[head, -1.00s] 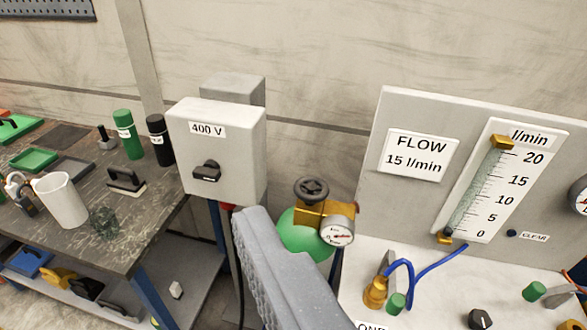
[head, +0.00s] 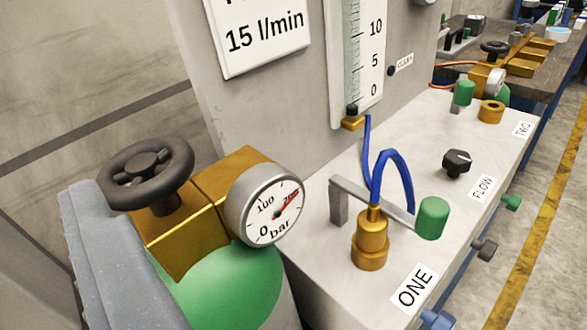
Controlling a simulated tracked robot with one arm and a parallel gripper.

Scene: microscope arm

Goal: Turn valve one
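Beside the label ONE (head: 415,288), a brass fitting (head: 371,243) stands upright on the white bench top. A blue hose (head: 391,160) loops up from it. A grey lever with a green knob (head: 433,217) lies just behind and to its right. At the left, a black handwheel (head: 150,172) sits on a brass block on top of a green cylinder (head: 225,288), with a round bar gauge (head: 272,207) beside it. My gripper (head: 100,245) shows only as a grey ridged finger at the lower left, left of the cylinder and apart from the brass fitting. Its other finger is not visible.
An upright grey panel carries a flow scale (head: 357,60) behind the bench. A black FLOW knob (head: 457,162) and a second station labelled TWO (head: 522,129) lie to the right. Several small knobs stick out from the bench front. The floor at the right is clear.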

